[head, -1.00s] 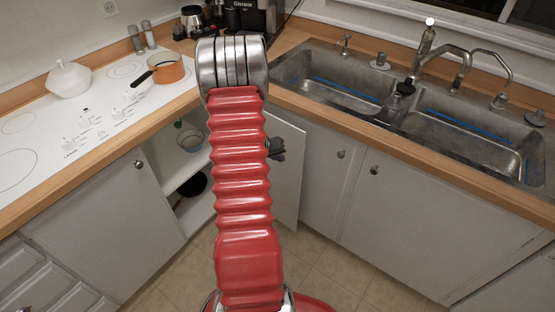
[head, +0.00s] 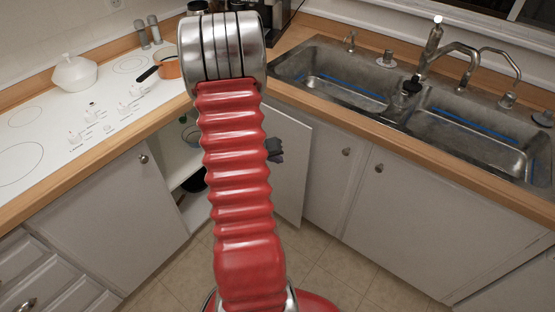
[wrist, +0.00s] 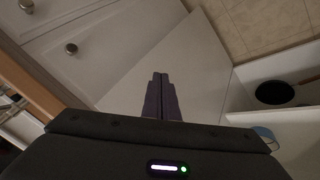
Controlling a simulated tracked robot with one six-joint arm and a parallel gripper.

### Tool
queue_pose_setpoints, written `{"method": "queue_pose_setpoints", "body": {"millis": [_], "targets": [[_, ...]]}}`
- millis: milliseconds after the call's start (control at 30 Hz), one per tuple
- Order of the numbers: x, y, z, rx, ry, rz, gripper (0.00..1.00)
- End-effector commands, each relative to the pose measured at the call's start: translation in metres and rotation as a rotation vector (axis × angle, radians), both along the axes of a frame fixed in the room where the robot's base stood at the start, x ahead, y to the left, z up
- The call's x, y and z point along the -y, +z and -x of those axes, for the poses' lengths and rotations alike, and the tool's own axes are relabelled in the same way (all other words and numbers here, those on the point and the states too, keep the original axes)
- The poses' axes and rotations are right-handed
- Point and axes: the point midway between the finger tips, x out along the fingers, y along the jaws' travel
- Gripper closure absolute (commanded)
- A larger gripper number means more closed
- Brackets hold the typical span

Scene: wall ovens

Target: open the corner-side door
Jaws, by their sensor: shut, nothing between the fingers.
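The corner-side door (head: 289,184) is a pale grey cabinet panel in the head view. It stands swung out from the corner cabinet, whose shelves show to the left of my arm. In the wrist view the door (wrist: 198,85) is a broad pale panel beyond the fingers. My gripper (head: 276,151) is dark and shut, with nothing in it. It shows just right of my red arm, in front of the door's inner face. In the wrist view its fingertips (wrist: 160,77) are together over the panel. I cannot tell whether they touch it.
The left cabinet door (head: 112,210) and the sink cabinet door (head: 420,220) are shut. A dark pan (wrist: 275,92) lies on a shelf inside the open cabinet. The wooden counter edge (head: 335,122) runs above. The tiled floor (head: 335,265) is clear.

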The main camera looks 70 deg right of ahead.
Motion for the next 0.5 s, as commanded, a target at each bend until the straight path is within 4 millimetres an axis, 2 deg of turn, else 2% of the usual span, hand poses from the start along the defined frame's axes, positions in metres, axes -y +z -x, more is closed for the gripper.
{"method": "queue_pose_setpoints", "body": {"millis": [300, 500], "targets": [[-0.020, 0.029, 0.005, 0.001, 0.000, 0.002, 1.00], [-0.028, 0.039, 0.008, 0.000, 0.000, 0.001, 1.00]]}}
